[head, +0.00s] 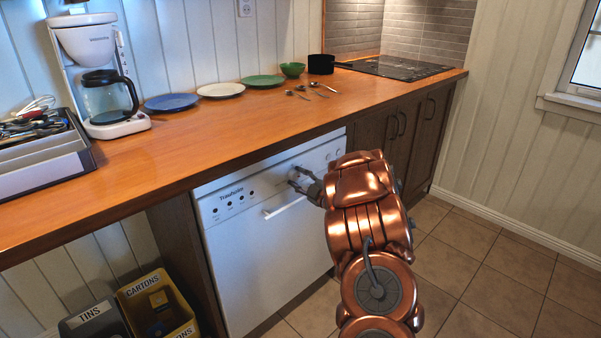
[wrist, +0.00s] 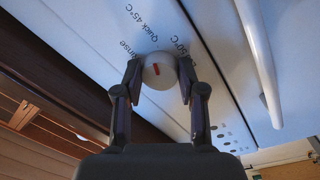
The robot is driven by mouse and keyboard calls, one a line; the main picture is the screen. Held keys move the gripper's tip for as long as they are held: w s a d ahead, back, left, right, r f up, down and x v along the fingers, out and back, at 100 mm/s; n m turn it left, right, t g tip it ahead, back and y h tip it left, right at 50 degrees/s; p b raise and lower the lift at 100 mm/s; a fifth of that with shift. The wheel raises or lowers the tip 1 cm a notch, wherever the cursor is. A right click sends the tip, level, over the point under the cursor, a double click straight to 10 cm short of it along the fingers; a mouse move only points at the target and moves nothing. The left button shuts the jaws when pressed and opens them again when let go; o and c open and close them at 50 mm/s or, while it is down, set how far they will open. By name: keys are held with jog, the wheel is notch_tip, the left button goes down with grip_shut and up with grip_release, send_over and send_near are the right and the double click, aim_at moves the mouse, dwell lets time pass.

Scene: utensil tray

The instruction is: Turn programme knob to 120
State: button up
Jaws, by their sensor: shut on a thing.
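The programme knob (wrist: 158,73) is a round pale knob with a short red mark on its face, in the middle of the wrist view. My gripper (wrist: 160,78) is shut on it, one finger on each side. The panel lettering near it reads "Quick 45°C", part of "Rinse" and a label ending in "50°C". I see no 120 label; part of the panel around the knob is hidden by the knob and fingers. In the head view my gripper (head: 304,180) is at the control panel of the white dishwasher (head: 262,255), and the knob is hidden there.
A bar handle (head: 285,207) runs across the dishwasher front below the panel. The wooden counter (head: 210,138) overhangs above, with plates, spoons and a coffee maker (head: 97,75). Bins (head: 158,305) stand at lower left. The tiled floor at right is clear.

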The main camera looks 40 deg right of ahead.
jog(key=shift+a+m+p, duration=0.1)
jog(key=shift+m+p, duration=0.3)
jog(key=shift+m, duration=0.2)
jog(key=o, duration=1.1)
jog(key=shift+o, duration=0.2)
jog(key=s, duration=1.2)
jog(key=shift+a+f, duration=0.3)
jog(key=shift+f, duration=0.1)
